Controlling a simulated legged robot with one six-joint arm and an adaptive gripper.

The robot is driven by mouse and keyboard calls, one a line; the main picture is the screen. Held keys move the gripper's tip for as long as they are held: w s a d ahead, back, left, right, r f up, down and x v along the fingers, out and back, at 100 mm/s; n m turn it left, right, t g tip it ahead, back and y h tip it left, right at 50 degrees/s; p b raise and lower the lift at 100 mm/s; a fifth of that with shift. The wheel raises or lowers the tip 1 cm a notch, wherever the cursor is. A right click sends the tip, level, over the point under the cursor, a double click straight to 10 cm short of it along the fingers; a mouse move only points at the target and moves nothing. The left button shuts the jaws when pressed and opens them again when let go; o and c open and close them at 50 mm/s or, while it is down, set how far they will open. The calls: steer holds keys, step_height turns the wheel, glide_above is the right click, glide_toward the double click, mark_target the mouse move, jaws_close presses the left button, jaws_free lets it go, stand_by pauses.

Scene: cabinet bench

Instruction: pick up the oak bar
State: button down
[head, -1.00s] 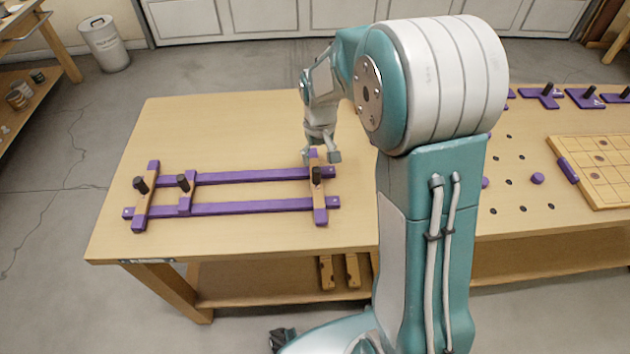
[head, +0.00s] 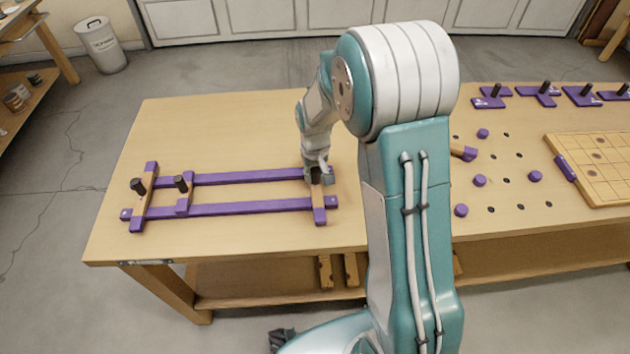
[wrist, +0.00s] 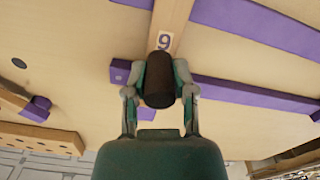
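The oak bar (head: 319,202) is a light wood bar with purple ends. It lies across two long purple rails at the right end of the frame on the bench. It carries an upright dark handle, seen in the wrist view (wrist: 160,82), and the bar (wrist: 170,25) shows a "9" label beside it. My gripper (wrist: 160,75) has one finger on each side of the handle, and the fingertips appear to touch it. In the head view my gripper (head: 318,178) is low over the bar and partly hides the handle.
A second wood bar (head: 144,195) with a dark handle and a short purple piece (head: 184,198) sit at the frame's left. Purple pegs (head: 480,180), holes and a gridded board (head: 595,165) are to the right. The bench front left is clear.

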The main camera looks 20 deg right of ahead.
steer(key=shift+a, duration=0.35)
steer(key=shift+d, duration=0.15)
